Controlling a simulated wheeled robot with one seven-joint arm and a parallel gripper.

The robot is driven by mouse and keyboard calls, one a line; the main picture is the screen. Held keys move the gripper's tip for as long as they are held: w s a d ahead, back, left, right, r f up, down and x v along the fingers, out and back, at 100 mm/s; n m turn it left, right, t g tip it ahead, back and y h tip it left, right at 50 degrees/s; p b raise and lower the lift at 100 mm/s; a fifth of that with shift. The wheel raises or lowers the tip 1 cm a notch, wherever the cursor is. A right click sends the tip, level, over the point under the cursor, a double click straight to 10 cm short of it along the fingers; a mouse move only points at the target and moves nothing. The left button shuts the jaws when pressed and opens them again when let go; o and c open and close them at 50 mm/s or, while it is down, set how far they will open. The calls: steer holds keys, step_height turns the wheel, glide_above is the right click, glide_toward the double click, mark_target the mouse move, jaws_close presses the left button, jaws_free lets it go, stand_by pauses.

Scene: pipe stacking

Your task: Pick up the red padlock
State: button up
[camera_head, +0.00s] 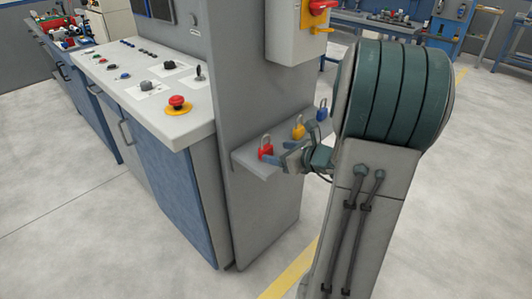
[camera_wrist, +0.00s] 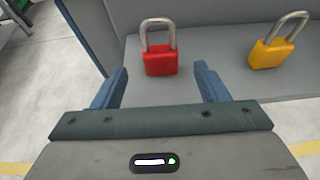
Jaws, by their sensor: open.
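The red padlock (camera_wrist: 160,62) stands upright on a grey shelf (camera_wrist: 205,75), its silver shackle up. In the wrist view it is ahead of my gripper (camera_wrist: 162,88), roughly centred between the two blue fingers. My gripper is open and empty, and the fingers do not appear to touch the padlock. In the head view the red padlock (camera_head: 266,152) is at the left end of the shelf. My gripper (camera_head: 283,156) is just to its right there, with my arm hiding part of the scene behind.
A yellow padlock (camera_wrist: 272,53) stands to the right on the same shelf. A blue padlock (camera_head: 322,112) is farther along it. A grey panel rises behind the shelf. A control console (camera_head: 140,95) with a red button stands to the left. The floor around is clear.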

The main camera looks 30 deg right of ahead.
mark_target(269, 151)
steer(key=b+x, duration=0.1)
steer(key=x, duration=0.6)
steer(key=shift+w+f, duration=0.2)
steer(key=shift+w, duration=0.15)
steer(key=c, duration=1.1)
